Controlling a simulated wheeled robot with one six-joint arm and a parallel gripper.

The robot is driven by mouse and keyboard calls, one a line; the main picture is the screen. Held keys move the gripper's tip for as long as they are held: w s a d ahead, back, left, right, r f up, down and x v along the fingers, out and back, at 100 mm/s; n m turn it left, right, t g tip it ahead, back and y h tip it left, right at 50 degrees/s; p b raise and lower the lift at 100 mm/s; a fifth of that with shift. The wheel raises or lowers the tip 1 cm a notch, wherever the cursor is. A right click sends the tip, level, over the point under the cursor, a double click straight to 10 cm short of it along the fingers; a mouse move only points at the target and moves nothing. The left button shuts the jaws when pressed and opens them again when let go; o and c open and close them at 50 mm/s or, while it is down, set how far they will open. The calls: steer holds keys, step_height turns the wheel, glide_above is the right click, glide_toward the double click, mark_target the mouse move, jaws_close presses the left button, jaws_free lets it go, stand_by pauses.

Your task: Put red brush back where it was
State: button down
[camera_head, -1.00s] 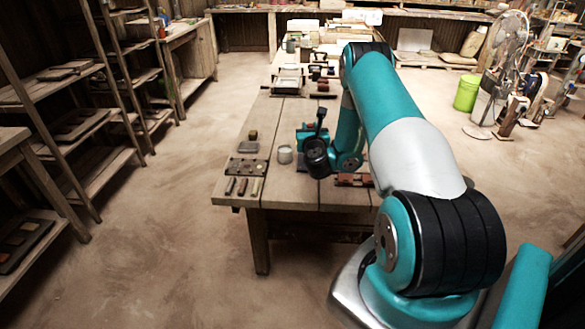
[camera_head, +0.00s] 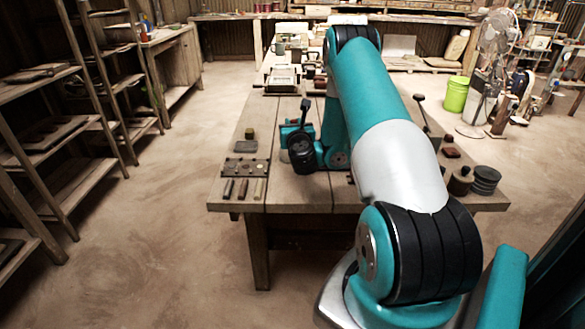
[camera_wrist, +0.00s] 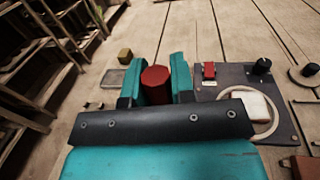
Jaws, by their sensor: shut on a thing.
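In the wrist view my gripper (camera_wrist: 155,68) has its two teal-and-black fingers closed on a red cylindrical piece, the red brush (camera_wrist: 156,86). Only its rounded red end shows; the bristles are hidden. In the head view my wrist is above the left part of the wooden table (camera_head: 300,192), and the brush cannot be made out there. The place where the brush was kept cannot be picked out for certain.
A dark plate (camera_head: 245,167) with small round pieces lies at the table's left, with several short bars (camera_head: 243,189) in front. Dark cylinders (camera_head: 485,180) stand at the right end.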

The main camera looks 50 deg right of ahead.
step_height(320, 180, down, 9)
steer(key=b, duration=0.5)
steer(key=shift+b, duration=0.4)
steer(key=shift+f, duration=0.2)
steer(key=c, duration=1)
jaws_free()
steer(key=shift+o, duration=0.2)
steer(key=shift+r, duration=0.1)
steer(key=shift+a, duration=0.1)
